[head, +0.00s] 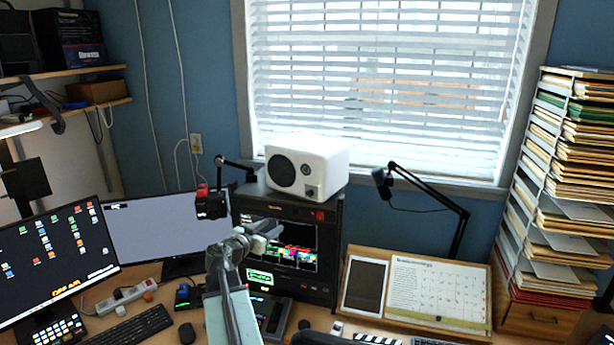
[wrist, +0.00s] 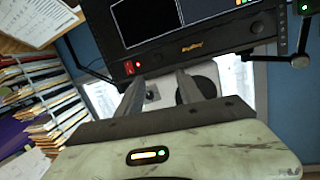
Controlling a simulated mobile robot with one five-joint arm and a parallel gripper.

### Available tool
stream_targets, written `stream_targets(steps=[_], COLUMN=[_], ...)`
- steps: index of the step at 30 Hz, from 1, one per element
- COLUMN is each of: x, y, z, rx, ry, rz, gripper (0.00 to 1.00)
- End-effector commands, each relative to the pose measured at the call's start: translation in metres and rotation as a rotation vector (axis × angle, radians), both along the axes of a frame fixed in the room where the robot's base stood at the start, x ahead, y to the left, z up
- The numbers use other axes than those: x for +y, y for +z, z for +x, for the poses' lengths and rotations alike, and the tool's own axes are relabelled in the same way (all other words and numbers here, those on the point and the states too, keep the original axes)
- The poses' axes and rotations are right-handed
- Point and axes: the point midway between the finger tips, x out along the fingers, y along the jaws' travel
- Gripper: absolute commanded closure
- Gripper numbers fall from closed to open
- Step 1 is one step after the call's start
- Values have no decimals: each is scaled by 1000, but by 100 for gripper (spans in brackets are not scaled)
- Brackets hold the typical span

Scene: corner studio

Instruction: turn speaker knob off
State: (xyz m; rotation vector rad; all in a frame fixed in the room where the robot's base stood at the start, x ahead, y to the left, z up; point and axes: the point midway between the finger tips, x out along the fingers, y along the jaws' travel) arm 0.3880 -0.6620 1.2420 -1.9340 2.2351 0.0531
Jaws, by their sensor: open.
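The white speaker (head: 328,160) sits on top of a black equipment rack, with a dark round cone and a small tweeter on its front. Its small knob (head: 311,191) is low on the right of the front face. My gripper (head: 270,232) is in front of the rack, below and left of the speaker, apart from it. In the wrist view the picture is turned over; my gripper (wrist: 160,77) is open and empty. The speaker (wrist: 211,73) shows beyond the fingers, partly hidden by them, and the knob (wrist: 152,93) appears between them.
The black rack (head: 328,245) with a lit screen stands under the speaker. A black lamp arm (head: 440,199) is at right and a red-tipped arm (head: 211,204) at left. Monitors (head: 155,228) stand left; a calendar board (head: 437,290) lies right.

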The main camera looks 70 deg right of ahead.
Motion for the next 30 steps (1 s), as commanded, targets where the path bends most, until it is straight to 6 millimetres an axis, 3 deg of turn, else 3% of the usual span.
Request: stream_targets(steps=[1, 3, 6, 14, 24, 30], x=[-22, -41, -52, -62, -119, -132], y=[33, 53, 65, 65, 65, 65], z=[-26, -49, -65, -68, -77, -81], rx=[-25, -53, -72, -77, -76, -76], ry=[-26, -40, -44, -45, -46, -45], rz=[-58, -123, -168, -178, -177, -176], gripper=[56, 56, 56, 56, 56, 56])
